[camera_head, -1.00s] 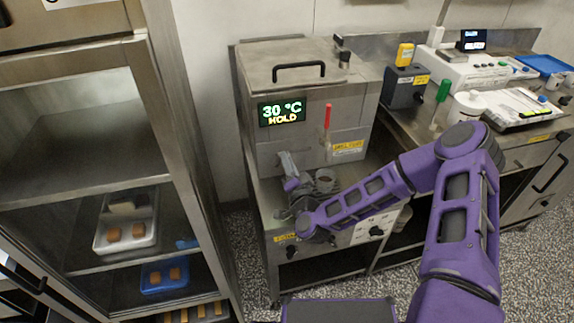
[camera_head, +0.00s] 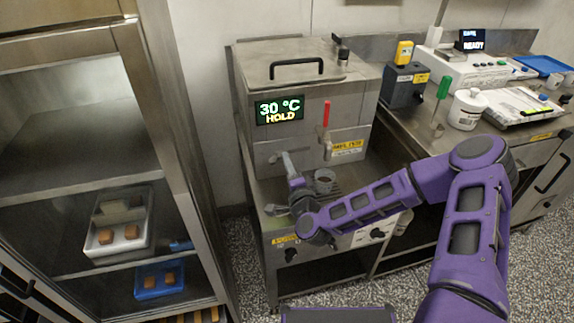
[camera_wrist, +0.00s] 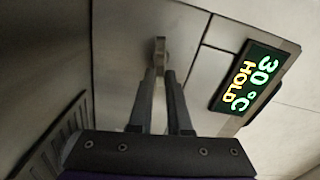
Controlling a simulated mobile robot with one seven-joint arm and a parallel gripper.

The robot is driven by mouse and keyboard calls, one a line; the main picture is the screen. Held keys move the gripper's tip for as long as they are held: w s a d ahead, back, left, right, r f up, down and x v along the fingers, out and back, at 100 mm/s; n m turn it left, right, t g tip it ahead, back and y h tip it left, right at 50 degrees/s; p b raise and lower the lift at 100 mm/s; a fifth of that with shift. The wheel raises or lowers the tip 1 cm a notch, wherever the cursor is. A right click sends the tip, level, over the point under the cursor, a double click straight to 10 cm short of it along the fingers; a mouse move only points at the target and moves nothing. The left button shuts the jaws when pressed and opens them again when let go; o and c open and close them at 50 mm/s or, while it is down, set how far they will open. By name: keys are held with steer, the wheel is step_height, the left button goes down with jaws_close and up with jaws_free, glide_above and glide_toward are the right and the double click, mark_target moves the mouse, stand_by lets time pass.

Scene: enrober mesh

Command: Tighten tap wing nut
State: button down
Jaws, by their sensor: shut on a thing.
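The tap wing nut (camera_wrist: 160,48) is a small grey metal piece on the steel front of the tank (camera_head: 352,95), in the upper middle of the wrist view. My gripper (camera_wrist: 163,72) is shut on it, its two dark fingers reaching up to its lower end. In the head view my gripper (camera_head: 287,160) is at the lower left of the tank front, under the green display (camera_head: 280,109). There the nut is too small and covered to make out. The nut's far side and thread are hidden.
A red-handled valve (camera_head: 327,115) stands right of my gripper. A round metal cup (camera_head: 325,182) sits on the ledge below. A steel rack (camera_head: 180,150) with trays is close on the left. A bench with instruments (camera_head: 465,68) is at right.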

steer(key=shift+d+f+m, duration=0.1)
steer(key=shift+f+m, duration=0.3)
steer(key=shift+m, duration=0.3)
steer(key=shift+m+b, duration=0.3)
steer(key=shift+b, duration=0.05)
steer(key=c, duration=0.9)
jaws_free()
steer(key=shift+r, duration=0.15)
steer(key=shift+s, duration=0.1)
steer(key=p+v, duration=0.4)
steer(key=v, duration=1.3)
steer(key=shift+s+r, duration=0.15)
